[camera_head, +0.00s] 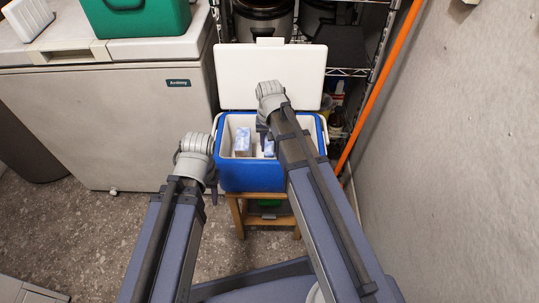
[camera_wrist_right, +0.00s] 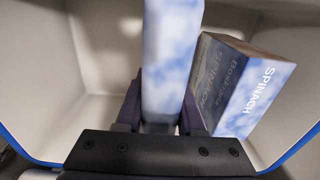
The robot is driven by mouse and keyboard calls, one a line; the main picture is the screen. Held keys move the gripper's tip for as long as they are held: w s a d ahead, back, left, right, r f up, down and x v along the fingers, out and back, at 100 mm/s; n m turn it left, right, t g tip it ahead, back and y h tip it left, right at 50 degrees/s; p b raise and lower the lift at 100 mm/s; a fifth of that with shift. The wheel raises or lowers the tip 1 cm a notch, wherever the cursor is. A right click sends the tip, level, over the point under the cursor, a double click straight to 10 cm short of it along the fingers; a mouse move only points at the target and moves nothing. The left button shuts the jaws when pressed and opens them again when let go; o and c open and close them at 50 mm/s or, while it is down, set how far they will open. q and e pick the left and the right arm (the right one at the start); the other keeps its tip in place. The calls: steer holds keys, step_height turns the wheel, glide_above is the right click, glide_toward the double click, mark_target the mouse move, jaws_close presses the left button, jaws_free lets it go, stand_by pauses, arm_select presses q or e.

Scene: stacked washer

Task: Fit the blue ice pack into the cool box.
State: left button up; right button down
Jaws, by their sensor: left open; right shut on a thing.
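The blue cool box (camera_head: 258,179) stands open, with its white lid (camera_head: 272,76) tilted up behind it. My right gripper (camera_wrist_right: 160,118) is inside it, shut on a blue-and-white box (camera_wrist_right: 172,60) with a cloudy pattern. No lettering shows on the held box. A spinach box (camera_wrist_right: 246,92) stands tilted in the picture close to the right finger. In the head view two pale boxes show inside, one at the left (camera_head: 242,142) and one beside my right arm (camera_head: 268,147). My left gripper (camera_head: 211,186) is open outside the cool box's left side. I cannot identify an ice pack for sure.
The cool box rests on a wooden stool (camera_head: 238,212). A grey chest freezer (camera_head: 120,125) with a green case (camera_head: 140,18) stands at the left. A wire shelf (camera_head: 345,72) is behind. An orange pole (camera_head: 384,82) and a wall bound the right. The left floor is clear.

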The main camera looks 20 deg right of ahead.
mark_target(270, 145)
steer(key=shift+f+b, duration=1.8)
steer(key=shift+f, duration=0.3)
steer(key=shift+f, duration=0.2)
steer(key=c, duration=0.5)
jaws_free()
steer(key=shift+r, duration=0.2)
step_height(270, 145, up, 12)
steer(key=p, duration=1.2)
steer(key=shift+r, duration=0.1)
